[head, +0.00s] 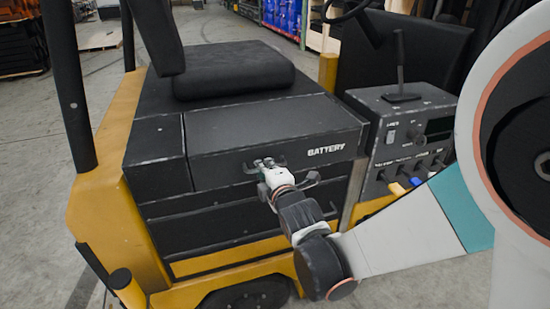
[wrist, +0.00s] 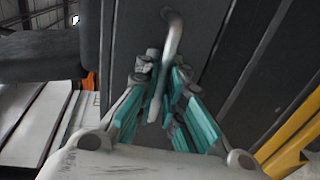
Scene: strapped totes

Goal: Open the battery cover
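The battery cover (head: 262,132) is the dark panel marked BATTERY on the side of the yellow forklift, below the seat. It looks closed, flush with the body. My gripper (head: 265,168) is in front of its lower edge in the head view, at the handle. In the wrist view, the grey metal bar handle (wrist: 173,38) runs between the teal-padded fingers of my gripper (wrist: 167,72). The fingers stand apart on either side of the bar, with a small gap visible on the right. Whether the left finger touches the bar is hard to see.
The black seat (head: 235,70) sits above the cover. A control box (head: 405,135) with a lever and knobs stands to the right. A yellow post (head: 327,72) rises behind. Open concrete floor lies at the left.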

